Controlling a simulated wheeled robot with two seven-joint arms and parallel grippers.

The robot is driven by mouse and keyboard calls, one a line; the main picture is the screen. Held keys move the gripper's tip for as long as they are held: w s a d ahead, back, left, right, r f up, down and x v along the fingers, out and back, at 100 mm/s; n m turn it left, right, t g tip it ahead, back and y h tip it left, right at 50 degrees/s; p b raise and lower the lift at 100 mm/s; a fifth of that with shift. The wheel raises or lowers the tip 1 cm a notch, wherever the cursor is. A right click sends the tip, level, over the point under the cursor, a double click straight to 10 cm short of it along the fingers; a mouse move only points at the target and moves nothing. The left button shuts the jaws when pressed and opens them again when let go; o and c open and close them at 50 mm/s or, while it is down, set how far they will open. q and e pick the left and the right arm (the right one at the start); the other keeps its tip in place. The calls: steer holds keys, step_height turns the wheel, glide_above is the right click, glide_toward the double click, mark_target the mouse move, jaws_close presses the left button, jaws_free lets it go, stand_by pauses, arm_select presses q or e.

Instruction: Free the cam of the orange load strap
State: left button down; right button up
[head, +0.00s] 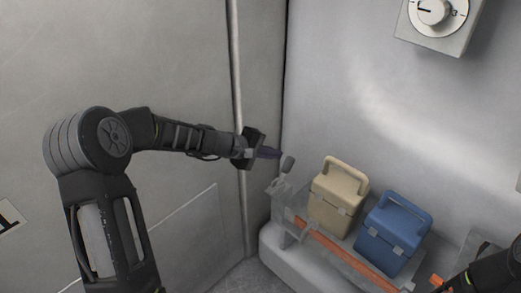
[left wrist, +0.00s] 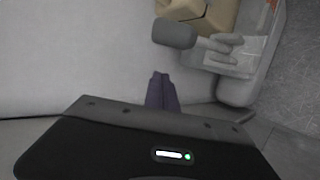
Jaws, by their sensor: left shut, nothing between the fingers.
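The orange load strap (head: 345,253) runs along the front of a shelf, below two boxes. At its left end is a grey metal cam buckle (head: 290,212) with an upright lever tipped by a dark grey grip (head: 287,163). In the left wrist view the grip (left wrist: 174,33) and pale lever lie just beyond my fingertips. My left gripper (head: 268,153) is shut and empty, its purple fingers pointing at the grip with a small gap. They also show shut in the left wrist view (left wrist: 160,90). My right arm enters at the lower right; its fingers do not show.
A beige box (head: 338,195) and a blue box (head: 393,232) stand on the shelf behind the strap, right of the lever. A grey dial unit (head: 438,20) hangs on the wall above. A vertical pipe (head: 237,80) runs behind my left gripper.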

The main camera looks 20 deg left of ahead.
mark_target(285, 172)
arm_select(q)
steer(key=s+d, duration=0.1)
steer(key=s+d+r, duration=0.1)
steer(key=shift+s+d+p, duration=0.3)
steer(key=shift+s, duration=0.1)
steer(key=shift+r, duration=0.1)
